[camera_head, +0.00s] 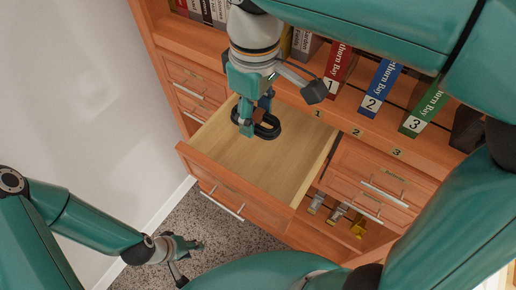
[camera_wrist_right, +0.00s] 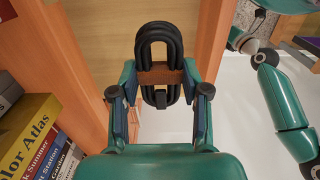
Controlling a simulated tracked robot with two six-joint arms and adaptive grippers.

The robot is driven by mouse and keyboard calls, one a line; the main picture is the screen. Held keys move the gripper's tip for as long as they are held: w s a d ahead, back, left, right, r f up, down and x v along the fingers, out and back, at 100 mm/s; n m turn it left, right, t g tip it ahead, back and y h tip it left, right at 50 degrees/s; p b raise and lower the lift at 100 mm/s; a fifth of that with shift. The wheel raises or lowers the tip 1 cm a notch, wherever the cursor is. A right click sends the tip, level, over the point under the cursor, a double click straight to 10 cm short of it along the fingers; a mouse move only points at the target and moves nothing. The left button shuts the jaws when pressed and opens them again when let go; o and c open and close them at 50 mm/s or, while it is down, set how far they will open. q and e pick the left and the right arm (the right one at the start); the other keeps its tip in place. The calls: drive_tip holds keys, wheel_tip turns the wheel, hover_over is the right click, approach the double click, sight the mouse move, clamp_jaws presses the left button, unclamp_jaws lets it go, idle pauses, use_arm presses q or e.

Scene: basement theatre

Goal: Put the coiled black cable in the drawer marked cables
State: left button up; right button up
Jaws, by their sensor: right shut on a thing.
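The coiled black cable (camera_head: 268,127) is in the jaws of my right gripper (camera_head: 257,108), over the rear of an open drawer (camera_head: 230,180). The right wrist view shows the black loops (camera_wrist_right: 159,42) upright beyond the gripper (camera_wrist_right: 160,100), with a brown band (camera_wrist_right: 160,74) across them between the fingers. The drawer's pale wooden floor is otherwise bare. Whether the cable touches it, I cannot tell. No marking is readable on the drawer front. My left gripper (camera_head: 185,262) is empty, low at the lower left, its fingers apart.
A shelf of binders, including red (camera_head: 340,70), blue (camera_head: 379,87) and green (camera_head: 423,107) ones, stands behind the drawer. Closed drawers (camera_head: 372,185) are at its right, above an open compartment with small metal items (camera_head: 337,213). Books (camera_wrist_right: 35,130) stand beside my right gripper.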

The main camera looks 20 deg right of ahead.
wheel_tip(320, 180, down, 13)
drive_tip(key=shift+w+r+b, duration=0.1)
drive_tip(key=shift+b, duration=0.2)
drive_tip(key=shift+f+b, duration=0.4)
drive_tip(key=shift+f, duration=0.1)
drive_tip(key=shift+f, duration=0.15)
drive_tip(key=o, duration=1.2)
drive_tip(key=shift+c, duration=0.2)
